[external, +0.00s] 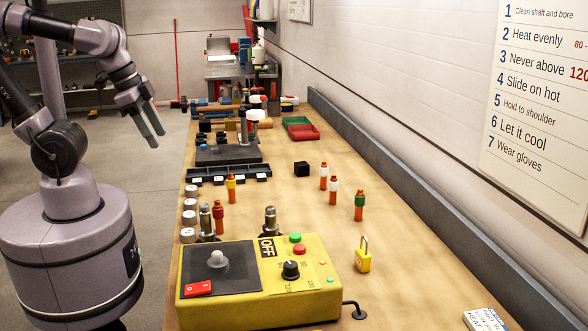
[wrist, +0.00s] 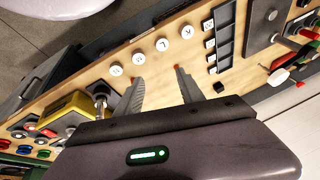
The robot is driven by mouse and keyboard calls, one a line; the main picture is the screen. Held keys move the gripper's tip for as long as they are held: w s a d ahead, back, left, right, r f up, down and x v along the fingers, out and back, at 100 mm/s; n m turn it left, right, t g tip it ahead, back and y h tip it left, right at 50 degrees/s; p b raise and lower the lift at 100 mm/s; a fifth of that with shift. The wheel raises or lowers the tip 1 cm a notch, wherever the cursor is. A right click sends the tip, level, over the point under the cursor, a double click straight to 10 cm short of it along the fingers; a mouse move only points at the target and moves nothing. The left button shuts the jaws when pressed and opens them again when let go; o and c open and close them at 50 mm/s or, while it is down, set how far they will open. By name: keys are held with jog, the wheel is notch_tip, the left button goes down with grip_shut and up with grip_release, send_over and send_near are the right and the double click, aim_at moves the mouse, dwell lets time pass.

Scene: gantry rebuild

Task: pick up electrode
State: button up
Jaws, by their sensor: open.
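My gripper (external: 153,136) hangs at the upper left in the external view, in the air left of the bench and apart from everything on it. Its two fingers are apart with nothing between them; they also show in the wrist view (wrist: 157,75). No thing is clearly recognisable as the electrode. Candidates are small metal-topped upright pieces, one behind the yellow box (external: 270,218) and one to its left (external: 205,220). Small orange cylinders with coloured tops also stand on the bench, one green-topped (external: 360,205) and one white-topped (external: 333,190). I cannot tell which is the electrode.
A yellow control box (external: 310,290) fills the bench front, with a yellow padlock (external: 363,255) to its right. White lettered round caps (wrist: 163,45) stand along the left edge. A black compartment tray (external: 228,174) and red tray (external: 303,132) lie farther back. The bench's right middle is mostly clear.

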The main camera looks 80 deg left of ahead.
jog(key=shift+o, duration=0.4)
jog(key=shift+w+a+r+m+t+y, duration=0.15)
jog(key=shift+r+m+t+y, duration=0.15)
jog(key=shift+r+m+t, duration=0.6)
jog(key=shift+f, duration=0.2)
